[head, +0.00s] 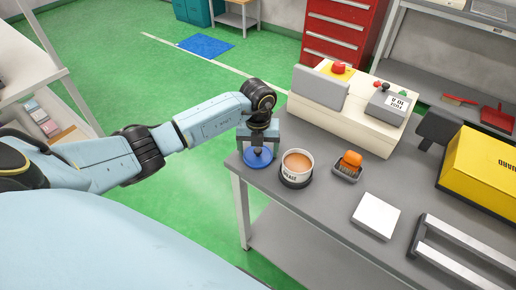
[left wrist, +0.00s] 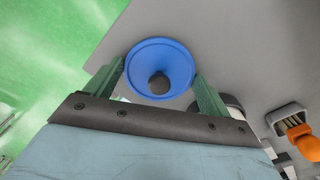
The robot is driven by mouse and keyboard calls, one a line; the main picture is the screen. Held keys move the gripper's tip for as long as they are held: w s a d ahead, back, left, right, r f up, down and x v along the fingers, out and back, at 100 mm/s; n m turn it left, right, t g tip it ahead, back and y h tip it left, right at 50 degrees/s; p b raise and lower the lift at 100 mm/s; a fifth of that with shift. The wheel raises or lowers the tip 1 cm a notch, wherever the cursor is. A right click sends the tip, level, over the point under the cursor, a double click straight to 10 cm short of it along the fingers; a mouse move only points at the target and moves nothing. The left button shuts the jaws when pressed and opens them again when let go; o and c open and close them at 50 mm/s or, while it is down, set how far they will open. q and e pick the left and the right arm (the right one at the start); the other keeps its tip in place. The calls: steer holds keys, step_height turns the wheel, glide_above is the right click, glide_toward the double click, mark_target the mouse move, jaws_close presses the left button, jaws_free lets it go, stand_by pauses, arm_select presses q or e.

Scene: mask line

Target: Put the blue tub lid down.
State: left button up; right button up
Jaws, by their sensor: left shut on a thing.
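My left gripper (head: 260,148) is shut on the blue tub lid (head: 258,159). It points down at the table's near left corner. In the left wrist view the round blue lid (left wrist: 146,59), with a dark knob (left wrist: 158,84) at its middle, sits between the two green fingers of the left gripper (left wrist: 162,88). I cannot tell whether the lid touches the tabletop. A white tub (head: 297,174) with orange-brown contents stands open on a dark base, just right of the lid. My right gripper is not in view.
The grey table (head: 322,214) also bears a cream control box (head: 340,118) behind the tub, an orange-handled brush in a dark holder (head: 349,165), a white square (head: 376,215), a metal rail frame (head: 455,245) and a yellow box (head: 485,165). The table's front middle is clear.

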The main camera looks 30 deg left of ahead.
mark_target(258, 149)
arm_select(q)
steer(key=o, duration=0.9)
steer(key=shift+r, duration=0.2)
step_height(258, 149, up, 12)
steer(key=shift+f+p, duration=0.1)
steer(key=shift+p, duration=0.55)
